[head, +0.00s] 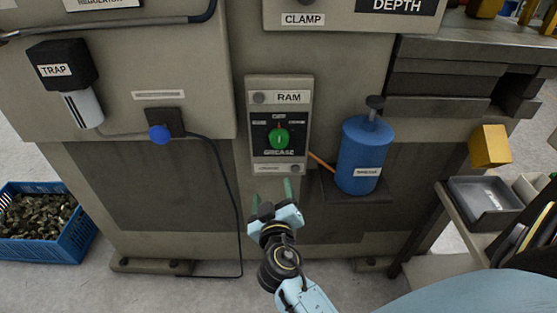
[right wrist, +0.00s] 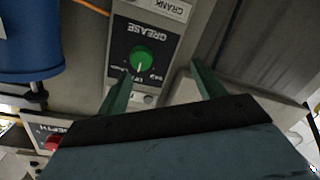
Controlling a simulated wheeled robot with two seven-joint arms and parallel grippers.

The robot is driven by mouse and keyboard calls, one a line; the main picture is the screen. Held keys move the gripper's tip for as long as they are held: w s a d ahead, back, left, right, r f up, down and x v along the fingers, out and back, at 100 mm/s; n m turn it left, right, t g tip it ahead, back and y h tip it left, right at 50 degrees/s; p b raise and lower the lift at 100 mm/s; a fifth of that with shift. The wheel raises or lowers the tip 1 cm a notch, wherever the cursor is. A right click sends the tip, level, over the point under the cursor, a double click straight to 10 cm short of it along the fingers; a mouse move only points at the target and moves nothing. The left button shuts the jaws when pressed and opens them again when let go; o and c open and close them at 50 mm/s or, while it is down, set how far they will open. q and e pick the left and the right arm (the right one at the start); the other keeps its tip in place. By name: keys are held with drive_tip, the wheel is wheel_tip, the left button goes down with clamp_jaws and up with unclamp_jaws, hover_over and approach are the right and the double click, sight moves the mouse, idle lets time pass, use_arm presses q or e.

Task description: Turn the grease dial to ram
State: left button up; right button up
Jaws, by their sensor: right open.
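The grease dial (head: 279,138) is a round green knob on a black plate lettered GREASE, in a pale panel (head: 304,92) on the machine front. A RAM label (head: 289,97) sits above it. The dial's mark points up toward small lettering that seems to read OFF; the side lettering is too small to read surely. My right gripper (head: 272,184) is open and empty, just below the panel and apart from the dial. In the right wrist view the dial (right wrist: 142,59) shows beyond the open fingers (right wrist: 161,68), nearer the left one. My left gripper is not in view.
A blue grease canister (head: 361,150) stands on a shelf right of the panel, joined by an orange hose (head: 321,161). A black cable (head: 237,215) hangs at left. A blue crate (head: 78,243) is on the floor; a grey tray (head: 484,200) is at right.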

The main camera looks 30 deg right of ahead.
drive_tip(key=m+h, duration=0.1)
drive_tip(key=h, duration=0.1)
approach(278, 142)
drive_tip(key=shift+t+y, duration=0.3)
drive_tip(key=shift+t, duration=0.1)
drive_tip(key=p+x, duration=0.1)
drive_tip(key=x, duration=0.6)
drive_tip(key=shift+w+d, duration=0.15)
drive_tip(key=shift+d, duration=0.25)
drive_tip(key=shift+w+d+f, duration=0.1)
drive_tip(key=shift+w+d, duration=0.15)
drive_tip(key=shift+w, duration=0.1)
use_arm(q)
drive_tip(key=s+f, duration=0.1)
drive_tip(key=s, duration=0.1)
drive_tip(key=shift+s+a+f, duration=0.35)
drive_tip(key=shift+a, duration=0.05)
use_arm(e)
drive_tip(key=c, duration=0.9)
